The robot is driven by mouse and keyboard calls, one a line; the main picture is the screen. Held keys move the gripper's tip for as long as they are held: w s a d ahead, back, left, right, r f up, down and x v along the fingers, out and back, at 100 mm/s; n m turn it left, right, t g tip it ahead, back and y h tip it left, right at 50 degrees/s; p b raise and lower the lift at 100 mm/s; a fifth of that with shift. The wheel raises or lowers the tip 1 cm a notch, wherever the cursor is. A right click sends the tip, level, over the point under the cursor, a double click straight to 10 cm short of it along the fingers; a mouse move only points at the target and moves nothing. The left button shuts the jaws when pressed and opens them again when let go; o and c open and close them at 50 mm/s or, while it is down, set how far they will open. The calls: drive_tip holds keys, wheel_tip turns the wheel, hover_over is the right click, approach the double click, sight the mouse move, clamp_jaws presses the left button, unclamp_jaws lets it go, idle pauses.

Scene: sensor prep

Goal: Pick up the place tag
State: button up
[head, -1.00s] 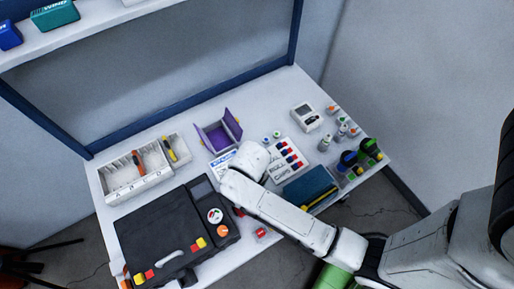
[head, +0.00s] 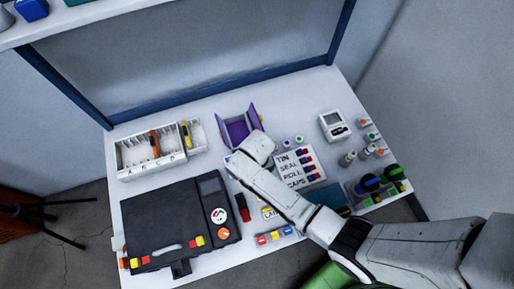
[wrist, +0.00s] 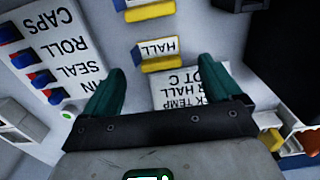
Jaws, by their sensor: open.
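In the wrist view a tag reading HALL with a yellow base (wrist: 160,55) lies just beyond and between my fingertips. A second, similar white tag with a yellow base (wrist: 148,12) is beyond it at the top edge. Which one is the place tag I cannot tell for sure. My gripper (wrist: 162,68) shows two teal fingers, spread apart with nothing held between them. A printed white card (wrist: 185,92) shows partly between the fingers, behind the gripper body. In the head view my arm's end covers the gripper.
The board with labels such as ROLL and CAPS (head: 297,168) lies right of my arm. A purple holder (head: 239,131) stands behind it. A black case (head: 170,225) fills the front left, near a compartment tray (head: 150,155). A grey device (head: 334,125) sits back right.

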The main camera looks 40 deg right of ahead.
drive_tip(key=shift+w+d+f, duration=0.1)
drive_tip(key=shift+w+f, duration=0.05)
drive_tip(key=shift+f, duration=0.9)
drive_tip(key=shift+w+f, duration=0.15)
drive_tip(key=shift+f, duration=0.9)
drive_tip(key=shift+c, duration=0.3)
drive_tip(key=c, duration=1)
drive_tip(key=shift+r, duration=0.1)
